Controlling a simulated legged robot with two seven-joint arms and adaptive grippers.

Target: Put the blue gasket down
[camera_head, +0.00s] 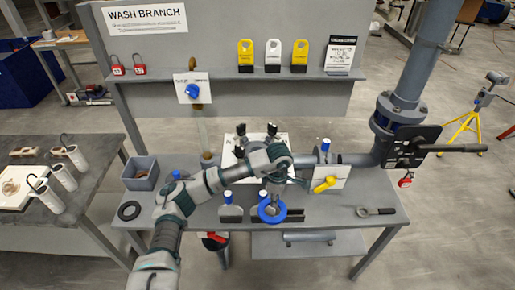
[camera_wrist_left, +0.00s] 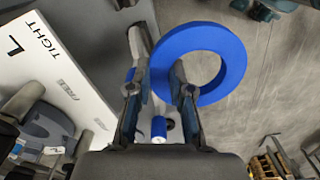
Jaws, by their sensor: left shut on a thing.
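The blue gasket (camera_head: 272,220) is a flat ring held over the front middle of the grey bench. My left gripper (camera_head: 270,197) comes down from the arm and is shut on the ring's rim. In the left wrist view, the blue gasket (camera_wrist_left: 236,55) hangs at the fingertips of my left gripper (camera_wrist_left: 160,82), with its hole clear. I cannot tell whether the gasket touches what lies beneath it. My right gripper is not in view.
The grey bench (camera_head: 345,222) carries a black ring (camera_head: 129,210) and grey bin (camera_head: 140,174) at left, and a wrench (camera_head: 376,211) at right. Blue-topped pieces (camera_head: 231,212) stand beside the gasket. A pipe with a yellow-handled valve (camera_head: 325,184) runs behind.

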